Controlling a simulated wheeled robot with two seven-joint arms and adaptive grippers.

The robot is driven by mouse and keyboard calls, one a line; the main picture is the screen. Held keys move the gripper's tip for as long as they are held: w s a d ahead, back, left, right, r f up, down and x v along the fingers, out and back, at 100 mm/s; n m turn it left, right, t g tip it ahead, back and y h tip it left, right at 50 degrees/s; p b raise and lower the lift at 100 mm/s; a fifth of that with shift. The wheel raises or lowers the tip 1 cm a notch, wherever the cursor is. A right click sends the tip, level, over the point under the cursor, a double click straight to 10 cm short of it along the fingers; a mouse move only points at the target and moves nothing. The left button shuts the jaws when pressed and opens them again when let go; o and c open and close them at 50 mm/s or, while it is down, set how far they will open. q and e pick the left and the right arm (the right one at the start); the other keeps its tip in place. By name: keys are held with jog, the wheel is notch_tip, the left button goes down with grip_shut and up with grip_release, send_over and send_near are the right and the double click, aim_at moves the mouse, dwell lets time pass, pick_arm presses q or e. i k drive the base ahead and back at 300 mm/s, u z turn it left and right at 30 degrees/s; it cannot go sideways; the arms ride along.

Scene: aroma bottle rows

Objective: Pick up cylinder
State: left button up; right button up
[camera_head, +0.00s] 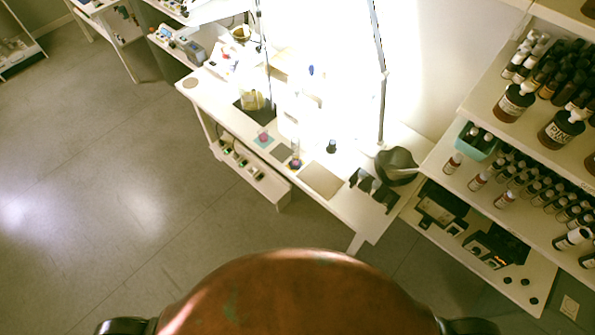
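No single object stands out clearly as the cylinder. A small dark upright cylinder-like object (331,146) stands on the white bench (345,208). All of these are well away from me. Neither gripper shows in the head view, so what they hold is hidden.
A dark bowl-like object (397,166) sits at the bench's right end beside dark boxes (362,180). A teal bin (478,141) stands on the shelf. A lower shelf (520,285) holds dark trays. Open grey floor (110,200) lies left of the bench.

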aim_at(296, 162)
jog(key=u, duration=2.1)
jog(key=i, duration=1.45)
jog(key=z, duration=2.45)
